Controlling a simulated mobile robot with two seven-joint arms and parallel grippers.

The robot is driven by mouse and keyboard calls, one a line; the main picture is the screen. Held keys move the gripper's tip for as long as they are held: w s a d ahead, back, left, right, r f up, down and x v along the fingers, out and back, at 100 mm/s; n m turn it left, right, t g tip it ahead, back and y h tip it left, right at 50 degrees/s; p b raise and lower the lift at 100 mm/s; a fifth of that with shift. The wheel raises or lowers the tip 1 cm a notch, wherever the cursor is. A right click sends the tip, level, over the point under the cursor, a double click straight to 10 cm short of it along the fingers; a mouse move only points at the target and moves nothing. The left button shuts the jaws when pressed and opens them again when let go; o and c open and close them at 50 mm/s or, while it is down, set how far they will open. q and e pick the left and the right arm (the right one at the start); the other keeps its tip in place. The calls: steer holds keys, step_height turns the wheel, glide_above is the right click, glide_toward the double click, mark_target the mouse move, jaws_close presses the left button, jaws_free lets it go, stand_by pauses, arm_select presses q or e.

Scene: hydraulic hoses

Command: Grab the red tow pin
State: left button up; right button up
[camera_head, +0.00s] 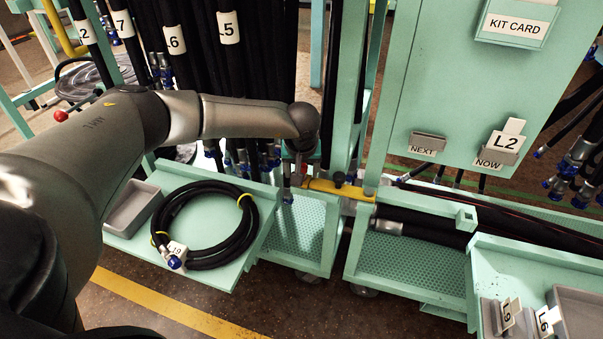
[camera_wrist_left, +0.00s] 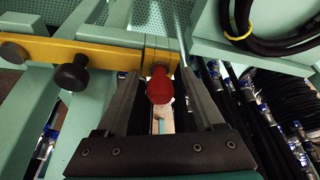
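The red tow pin (camera_wrist_left: 160,86) shows in the left wrist view as a rounded red head at the end of a yellow bar (camera_wrist_left: 105,55). My left gripper (camera_wrist_left: 161,76) points at the bar, with one finger on each side of the red head. The fingers are apart, with a visible gap on both sides of the head. In the head view my left gripper (camera_head: 299,172) is above the left end of the yellow bar (camera_head: 345,190), between two green carts. The pin is mostly hidden there by the gripper. My right gripper is not in view.
A black knob (camera_wrist_left: 72,74) sits on the same bar, left of the pin. Hanging black hoses (camera_head: 240,80) stand close behind my left arm. A coiled hose (camera_head: 205,225) lies on the left shelf. A green kit-card panel (camera_head: 470,90) stands to the right.

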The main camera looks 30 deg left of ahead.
arm_select(q)
jaws_close()
stand_by(0.3)
steer(key=shift+r, duration=0.1)
